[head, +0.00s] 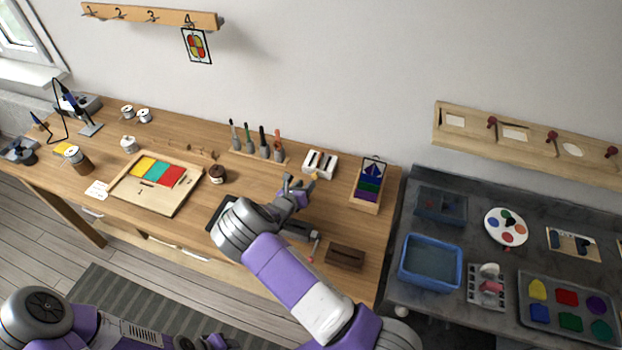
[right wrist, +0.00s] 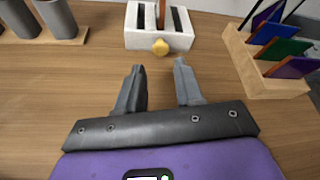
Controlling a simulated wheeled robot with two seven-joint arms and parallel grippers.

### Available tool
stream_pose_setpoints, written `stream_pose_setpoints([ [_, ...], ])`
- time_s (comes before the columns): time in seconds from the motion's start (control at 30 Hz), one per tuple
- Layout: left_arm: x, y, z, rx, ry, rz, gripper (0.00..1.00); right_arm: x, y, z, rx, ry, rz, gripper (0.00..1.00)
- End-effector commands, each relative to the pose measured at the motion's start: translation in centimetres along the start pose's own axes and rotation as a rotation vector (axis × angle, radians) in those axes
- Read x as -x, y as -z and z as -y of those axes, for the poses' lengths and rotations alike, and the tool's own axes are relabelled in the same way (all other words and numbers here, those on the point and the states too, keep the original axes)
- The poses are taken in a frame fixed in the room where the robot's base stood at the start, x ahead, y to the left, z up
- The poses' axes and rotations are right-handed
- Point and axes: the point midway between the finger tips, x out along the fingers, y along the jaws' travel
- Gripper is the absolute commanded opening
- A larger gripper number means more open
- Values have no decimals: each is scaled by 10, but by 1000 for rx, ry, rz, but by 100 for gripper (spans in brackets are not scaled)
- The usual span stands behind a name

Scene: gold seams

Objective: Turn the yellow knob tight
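The yellow knob (right wrist: 160,47) is a small round knob on the front face of a white slotted block (right wrist: 140,36) in the right wrist view. In the head view the white block (head: 320,163) stands toward the back of the wooden table, with the yellow knob (head: 315,176) at its front. My right gripper (right wrist: 157,70) is open and empty, its fingertips apart and just short of the knob, which lies between them in the picture. It also shows in the head view (head: 302,185). My left arm (head: 60,325) is at the lower left; its fingers are not clearly visible.
A wooden rack (right wrist: 265,62) with coloured panes stands right of the block. A dark brown block (head: 345,256) and a tray with coloured panels (head: 150,195) lie on the table. Wood before the knob is clear.

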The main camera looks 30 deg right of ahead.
Motion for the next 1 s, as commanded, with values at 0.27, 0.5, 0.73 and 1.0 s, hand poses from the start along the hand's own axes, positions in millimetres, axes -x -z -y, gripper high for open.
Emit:
stream_pose_setpoints([
  [0.27, -4, 0, 1, 0, 0, 0, 43, -45, 1, 1, -6, 2, -1, 36],
  [0.5, -4, 0, 2, 0, 0, 0, 43, -61, 1, 0, -5, 0, -2, 36],
  [0.73, -4, 0, 2, 0, 0, 0, 43, -61, 0, 0, -6, 0, -2, 36],
  [1.0, -4, 0, 2, 0, 0, 0, 43, -61, 0, 0, -7, 0, -3, 0],
])
